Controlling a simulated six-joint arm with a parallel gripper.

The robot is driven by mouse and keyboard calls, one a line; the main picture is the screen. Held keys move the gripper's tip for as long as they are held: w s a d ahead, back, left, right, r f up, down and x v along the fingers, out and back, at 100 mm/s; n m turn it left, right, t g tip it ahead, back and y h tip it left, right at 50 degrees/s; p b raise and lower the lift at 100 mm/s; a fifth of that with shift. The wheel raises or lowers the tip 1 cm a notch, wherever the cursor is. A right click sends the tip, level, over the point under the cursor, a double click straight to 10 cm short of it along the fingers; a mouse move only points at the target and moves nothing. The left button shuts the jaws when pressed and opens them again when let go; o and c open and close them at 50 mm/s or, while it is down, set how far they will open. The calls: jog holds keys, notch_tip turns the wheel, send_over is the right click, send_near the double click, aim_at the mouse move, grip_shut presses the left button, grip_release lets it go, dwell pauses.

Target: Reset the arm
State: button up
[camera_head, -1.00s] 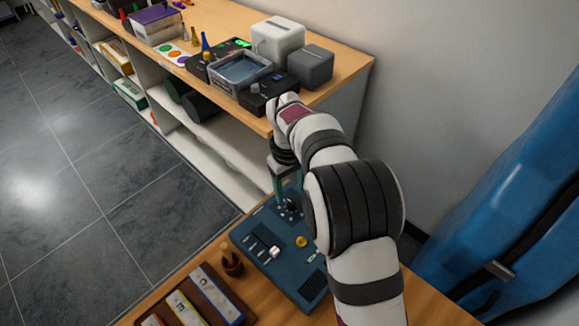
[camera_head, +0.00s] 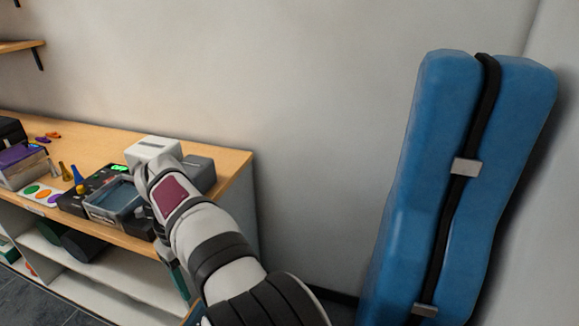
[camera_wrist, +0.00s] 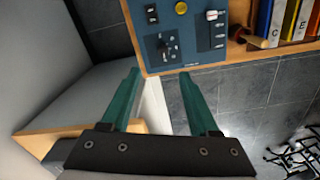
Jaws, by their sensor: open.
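My gripper (camera_wrist: 161,80) is open in the wrist view, with its two green fingers apart and nothing between them. Beyond the fingertips lies a blue control panel (camera_wrist: 196,50) with a yellow button, a dark knob and a slider. In the head view my arm crosses the lower middle, and part of the gripper (camera_head: 179,281) shows below the wrist, in front of the shelf.
A wooden-topped shelf (camera_head: 233,163) at left carries a white box (camera_head: 152,148), a grey box (camera_head: 199,174), a clear-walled tray (camera_head: 115,203) and small coloured pieces. A tall blue padded case (camera_head: 410,180) leans at the right wall. Coloured binders (camera_wrist: 283,20) stand beside the panel.

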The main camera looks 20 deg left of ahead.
jog(key=s+d+r+m, duration=0.1)
jog(key=d+r+m, duration=0.15)
jog(key=d, duration=0.55)
jog(key=d+r+m, duration=0.1)
jog(key=d+m, duration=0.3)
jog(key=d, duration=0.4)
jog(key=s+d+r+m, duration=0.15)
jog(key=d+m, duration=0.25)
jog(key=d, duration=0.4)
jog(key=s+d+f+m+y, duration=0.1)
jog(key=s+d+f+m, duration=0.1)
jog(key=s+d+m, duration=0.3)
jog(key=s+d+f+m, duration=0.2)
jog(key=s+d+m, duration=0.2)
jog(key=s+d, duration=0.3)
jog(key=shift+s+f+m+g+y, duration=0.3)
jog(key=shift+s+f+m+y, duration=0.1)
jog(key=shift+s, duration=0.65)
